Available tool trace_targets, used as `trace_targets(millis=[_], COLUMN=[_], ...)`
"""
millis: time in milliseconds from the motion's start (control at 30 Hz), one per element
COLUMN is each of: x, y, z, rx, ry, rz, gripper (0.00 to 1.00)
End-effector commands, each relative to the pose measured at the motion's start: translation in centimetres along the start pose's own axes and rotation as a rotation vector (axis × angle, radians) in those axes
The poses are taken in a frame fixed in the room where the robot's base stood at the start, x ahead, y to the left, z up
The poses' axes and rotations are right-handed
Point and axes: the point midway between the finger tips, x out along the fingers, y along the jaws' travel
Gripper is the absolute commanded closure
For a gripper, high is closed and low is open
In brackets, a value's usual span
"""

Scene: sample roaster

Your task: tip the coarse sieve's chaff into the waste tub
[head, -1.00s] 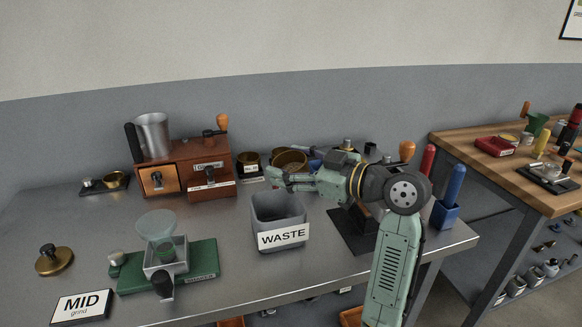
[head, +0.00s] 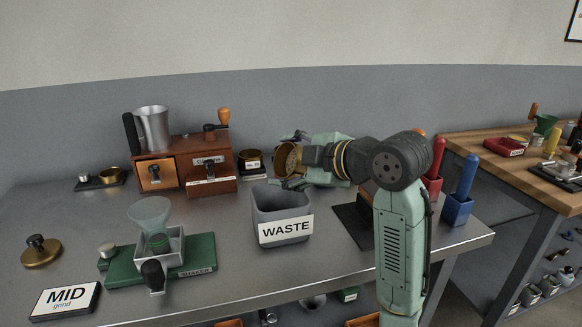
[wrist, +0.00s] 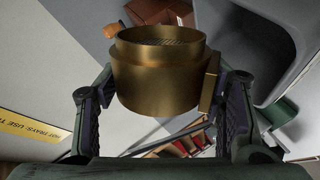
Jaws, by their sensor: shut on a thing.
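The coarse sieve (head: 287,159) is a brass cup with a round rim. My gripper (head: 303,166) is shut on it and holds it in the air, above and behind the waste tub in the head view. The sieve is tilted on its side, its round face turned left and toward the head camera. In the wrist view the brass sieve (wrist: 157,85) sits between both fingers, with mesh inside its rim. I cannot make out chaff. The waste tub (head: 282,227) is a grey open bin with a WASTE label; its floor is hidden.
A wooden grinder (head: 205,165) and a small brass sieve (head: 251,161) stand behind and left. The green shaker (head: 190,257) with its funnel is at front left. Blue (head: 457,208) and red holders are at right. Bare bench lies between shaker and tub.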

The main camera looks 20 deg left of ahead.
Motion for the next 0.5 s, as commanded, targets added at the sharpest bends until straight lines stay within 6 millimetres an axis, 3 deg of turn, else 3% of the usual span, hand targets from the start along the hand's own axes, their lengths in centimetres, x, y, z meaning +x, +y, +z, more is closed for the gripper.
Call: trace_targets(millis=[500], x=[0.7], y=[-1.7], z=[-0.8], rx=[-0.432], ry=[-0.182], rz=[0.001], gripper=[0.72])
